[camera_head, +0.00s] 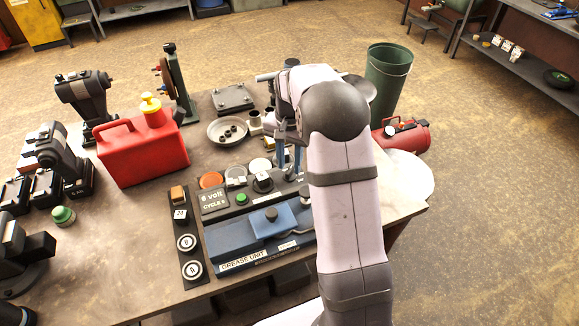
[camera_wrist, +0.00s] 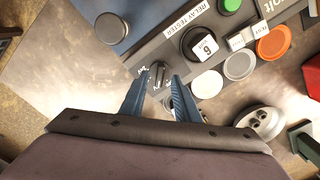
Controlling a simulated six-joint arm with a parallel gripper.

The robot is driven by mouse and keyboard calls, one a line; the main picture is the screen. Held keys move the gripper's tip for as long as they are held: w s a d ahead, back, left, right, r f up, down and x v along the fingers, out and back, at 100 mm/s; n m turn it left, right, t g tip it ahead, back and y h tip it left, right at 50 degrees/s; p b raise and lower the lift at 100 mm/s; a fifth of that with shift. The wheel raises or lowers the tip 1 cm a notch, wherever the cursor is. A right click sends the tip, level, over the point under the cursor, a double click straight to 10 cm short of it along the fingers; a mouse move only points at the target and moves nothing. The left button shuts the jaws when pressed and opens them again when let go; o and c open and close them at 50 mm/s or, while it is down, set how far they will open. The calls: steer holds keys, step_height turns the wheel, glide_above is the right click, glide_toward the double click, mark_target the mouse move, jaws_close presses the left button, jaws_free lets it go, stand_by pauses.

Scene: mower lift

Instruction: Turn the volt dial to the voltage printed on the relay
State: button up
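The relay tester (camera_wrist: 172,38) is a grey panel that bears a small dark dial (camera_wrist: 157,75) with white marks around it. A black round relay (camera_wrist: 193,43) with a white label reading 6 sits on the panel; it also shows in the head view (camera_head: 262,183). My gripper (camera_wrist: 158,82) is open, with its two blue fingertips on either side of the dial. Whether they touch it I cannot tell. In the head view my gripper (camera_head: 289,165) reaches over the panel's right end, and my arm hides the dial. The dial's set mark is too small to read.
A sign (camera_head: 214,200) reads 6 VOLT CYCLE 3. Orange (camera_wrist: 273,43), white and green (camera_wrist: 230,5) round pieces lie close by the relay. A blue grease unit (camera_head: 240,238) stands in front, a red can (camera_head: 143,152) at left, a shallow dish (camera_head: 226,130) behind.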

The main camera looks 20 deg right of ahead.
mark_target(289, 169)
steer(key=shift+r+b, duration=0.65)
steer(key=shift+r, duration=2.1)
steer(key=shift+s+a+r, duration=0.15)
steer(key=shift+s, duration=0.1)
steer(key=s+a+r+n+p, duration=0.1)
steer(key=s+a+n+p, duration=0.3)
steer(key=s, duration=0.8)
steer(key=s+a+r+n+p, duration=0.1)
steer(key=s+a+n+p, duration=0.3)
steer(key=s, duration=0.8)
steer(key=shift+s+a+n+p, duration=0.4)
steer(key=shift+n+p, duration=0.1)
